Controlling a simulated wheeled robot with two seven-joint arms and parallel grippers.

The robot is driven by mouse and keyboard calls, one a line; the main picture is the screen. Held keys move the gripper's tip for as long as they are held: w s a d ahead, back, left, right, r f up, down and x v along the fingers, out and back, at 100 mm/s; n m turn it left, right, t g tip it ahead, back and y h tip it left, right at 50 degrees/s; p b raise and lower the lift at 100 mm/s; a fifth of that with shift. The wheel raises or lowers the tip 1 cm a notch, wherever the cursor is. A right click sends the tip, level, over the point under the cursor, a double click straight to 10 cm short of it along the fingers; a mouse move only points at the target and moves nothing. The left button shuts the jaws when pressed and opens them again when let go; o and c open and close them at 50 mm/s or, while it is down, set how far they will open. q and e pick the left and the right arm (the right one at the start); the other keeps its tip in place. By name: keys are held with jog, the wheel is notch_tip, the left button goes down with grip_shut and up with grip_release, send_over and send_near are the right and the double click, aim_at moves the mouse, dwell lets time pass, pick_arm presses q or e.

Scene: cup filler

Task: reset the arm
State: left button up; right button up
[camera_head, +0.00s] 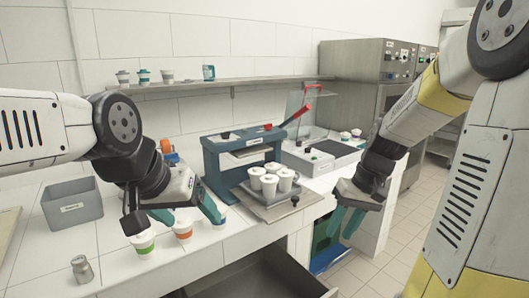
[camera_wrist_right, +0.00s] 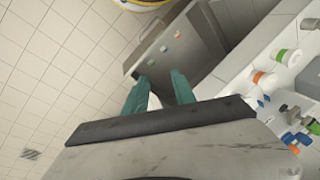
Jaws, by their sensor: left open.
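My left gripper (camera_head: 188,211) is open, with its teal fingers over the counter near the banded cups. It overlaps them in the head view, and I cannot tell if it touches any. These are a green-banded cup (camera_head: 142,243), an orange-banded cup (camera_head: 182,234) and a blue-banded cup (camera_head: 220,214), standing in a row. My right gripper (camera_head: 344,222) hangs pointing down in front of the counter, right of the filler machine. In the right wrist view its teal fingers (camera_wrist_right: 159,90) stand apart with nothing between them.
The blue-grey filler machine (camera_head: 219,157) stands mid-counter beside a tray (camera_head: 281,210) of several white cups. A grey bin (camera_head: 72,214) and a small metal jar (camera_head: 82,268) are at left. An open drawer (camera_head: 235,283) juts out below. Tiled floor at right (camera_head: 398,215) is free.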

jog(key=s+a+r+t, duration=0.2)
jog(key=s+r, duration=0.3)
jog(key=s+a+r+t+h, duration=0.1)
jog(key=s+a+r+t, duration=0.1)
jog(key=s+r, duration=0.3)
jog(key=shift+s+a+r+t, duration=0.35)
jog(key=shift+r+t, duration=0.3)
jog(key=shift+t, duration=0.15)
